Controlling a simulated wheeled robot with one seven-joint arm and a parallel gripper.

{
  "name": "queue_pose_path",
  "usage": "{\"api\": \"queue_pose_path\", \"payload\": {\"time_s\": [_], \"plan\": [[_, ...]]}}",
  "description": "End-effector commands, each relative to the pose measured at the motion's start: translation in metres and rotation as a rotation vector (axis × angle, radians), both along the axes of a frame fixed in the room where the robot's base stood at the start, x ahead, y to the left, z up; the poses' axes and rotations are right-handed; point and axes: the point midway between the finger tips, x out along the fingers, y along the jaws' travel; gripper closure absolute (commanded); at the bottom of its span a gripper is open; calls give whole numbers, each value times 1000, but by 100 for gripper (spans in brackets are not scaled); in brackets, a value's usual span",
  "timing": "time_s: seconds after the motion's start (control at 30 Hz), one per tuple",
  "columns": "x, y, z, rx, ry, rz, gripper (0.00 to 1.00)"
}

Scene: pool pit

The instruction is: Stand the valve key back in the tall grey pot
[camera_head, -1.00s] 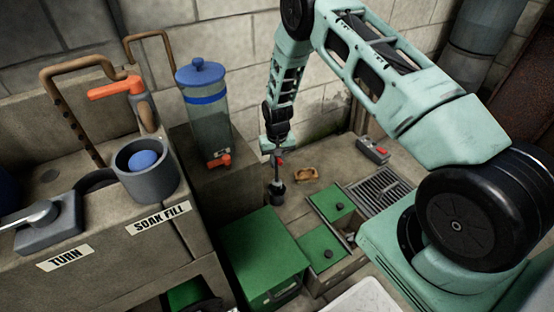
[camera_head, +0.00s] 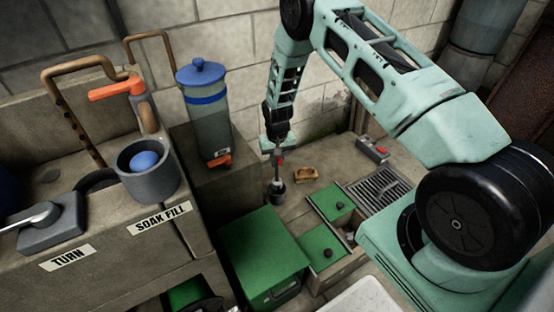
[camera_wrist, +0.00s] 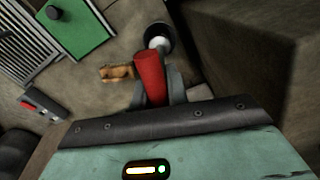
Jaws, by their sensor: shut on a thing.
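The valve key (camera_wrist: 151,78) has a red grip, and my gripper (camera_head: 279,153) is shut on it. The key's pale shaft (camera_head: 276,173) runs down from the jaws to the tall grey pot (camera_head: 276,194) on the floor. In the wrist view the red grip lies between the fingers, and the shaft's light end shows at the mouth of the dark pot (camera_wrist: 160,32). The lower end appears inside the pot's rim; how deep it sits is hidden. The key looks close to upright in the head view.
A green box (camera_head: 262,255) stands just in front of the pot. Green lids (camera_head: 335,203) and a floor grate (camera_head: 380,190) lie to the right. A tan object (camera_head: 306,174) and a grey-red device (camera_head: 372,150) lie behind. A concrete block with a clear blue-lidded canister (camera_head: 207,110) stands left.

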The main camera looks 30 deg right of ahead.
Motion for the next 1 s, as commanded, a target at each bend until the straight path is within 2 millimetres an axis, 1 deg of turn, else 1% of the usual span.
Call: {"api": "queue_pose_path", "payload": {"time_s": [0.43, 1.0], "plan": [[0, 0, -1, 0, -1, 0, 100], [0, 0, -17, 0, -1, 0, 100]]}}
